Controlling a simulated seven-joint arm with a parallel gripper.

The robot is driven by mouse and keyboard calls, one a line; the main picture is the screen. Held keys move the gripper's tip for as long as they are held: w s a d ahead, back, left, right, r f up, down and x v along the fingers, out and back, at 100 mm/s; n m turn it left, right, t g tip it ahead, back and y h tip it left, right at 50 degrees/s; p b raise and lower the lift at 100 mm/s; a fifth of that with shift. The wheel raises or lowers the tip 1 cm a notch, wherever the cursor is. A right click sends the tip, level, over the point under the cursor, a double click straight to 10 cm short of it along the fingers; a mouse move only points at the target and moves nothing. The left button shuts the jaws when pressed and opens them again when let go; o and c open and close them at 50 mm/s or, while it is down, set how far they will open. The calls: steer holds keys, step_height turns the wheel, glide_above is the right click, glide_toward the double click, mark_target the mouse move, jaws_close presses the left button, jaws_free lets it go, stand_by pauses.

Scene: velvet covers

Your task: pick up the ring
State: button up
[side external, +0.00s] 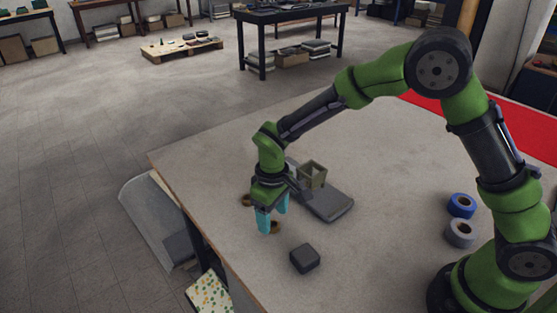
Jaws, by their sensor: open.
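Two small brown ring-like pieces lie on the table near my gripper. One brown ring (275,228) shows just beside and below my fingertips; the other brown piece (246,200) is to the left, partly hidden behind my gripper. I cannot tell if they are separate objects or which one is the ring. My gripper (273,221) points down with its two light-blue fingers apart and nothing visible between them. The fingertips are low over the table at the near brown ring; I cannot tell whether they touch it.
A dark block (305,258) stands in front of my gripper. A flat grey slab (328,205) and a hollow olive-grey box (313,175) are to the right. A blue roll (462,206) and a grey roll (461,232) lie near my base. The table's left edge is close.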

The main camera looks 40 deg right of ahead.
step_height(320, 180, down, 2)
steer(key=shift+f, duration=0.1)
steer(key=c, duration=1.1)
